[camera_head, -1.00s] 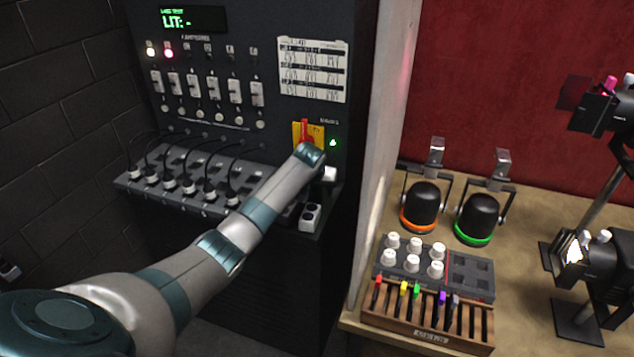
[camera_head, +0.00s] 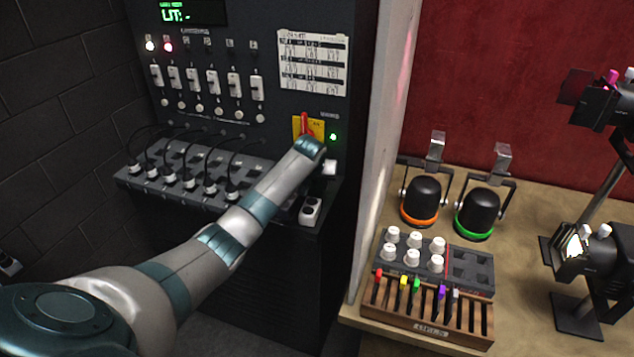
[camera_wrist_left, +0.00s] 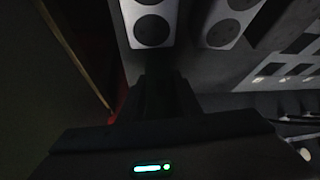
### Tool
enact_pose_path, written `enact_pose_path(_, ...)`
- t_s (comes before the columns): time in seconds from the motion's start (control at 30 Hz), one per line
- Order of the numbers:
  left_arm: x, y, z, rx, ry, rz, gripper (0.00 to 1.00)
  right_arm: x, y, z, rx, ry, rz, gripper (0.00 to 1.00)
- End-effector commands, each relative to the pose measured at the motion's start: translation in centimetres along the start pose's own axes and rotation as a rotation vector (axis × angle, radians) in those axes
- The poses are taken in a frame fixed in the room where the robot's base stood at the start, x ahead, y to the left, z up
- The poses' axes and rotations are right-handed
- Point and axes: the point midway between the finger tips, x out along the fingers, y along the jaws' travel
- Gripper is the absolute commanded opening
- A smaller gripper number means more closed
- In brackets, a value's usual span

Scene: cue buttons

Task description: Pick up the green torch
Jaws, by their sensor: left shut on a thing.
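I cannot make out a thing that is surely the green torch. A small green-topped piece (camera_head: 417,284) stands in a slotted wooden rack (camera_head: 425,331) on the right table, and a black lamp with a green ring (camera_head: 474,233) stands behind it. My left arm reaches to the dark panel (camera_head: 290,104), beside the red lever on its yellow plate (camera_head: 318,129). My left gripper's fingers show dark in the left wrist view (camera_wrist_left: 160,95), close to white twin-hole blocks (camera_wrist_left: 152,22). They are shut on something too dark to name. My right gripper is not in view.
Cables and plugs cover a sloping grey shelf (camera_head: 127,182) left of my forearm. A pale partition (camera_head: 379,150) divides the panel from the table (camera_head: 530,205). An orange-ringed lamp (camera_head: 420,201), a tray of white knobs (camera_head: 470,285) and black stage lights (camera_head: 590,264) crowd that table.

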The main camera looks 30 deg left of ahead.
Motion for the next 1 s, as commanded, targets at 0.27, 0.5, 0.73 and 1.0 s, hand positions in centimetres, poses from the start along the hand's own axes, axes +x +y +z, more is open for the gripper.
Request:
enact_pose_path(0.27, -2.5, 0.1, -1.8, -0.001, 0.006, 0.003, 0.03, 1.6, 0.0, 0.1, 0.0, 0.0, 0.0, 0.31)
enact_pose_path(0.5, -5.8, 0.0, -3.9, -0.001, 0.006, 0.001, 0.03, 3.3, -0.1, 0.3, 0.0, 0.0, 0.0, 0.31)
enact_pose_path(0.73, -7.9, 0.0, -5.2, -0.001, 0.003, 0.001, 0.03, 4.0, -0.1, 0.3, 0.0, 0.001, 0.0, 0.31)
enact_pose_path(1.0, -8.2, 0.0, -5.4, -0.001, 0.002, 0.001, 0.03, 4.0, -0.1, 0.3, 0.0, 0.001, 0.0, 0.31)
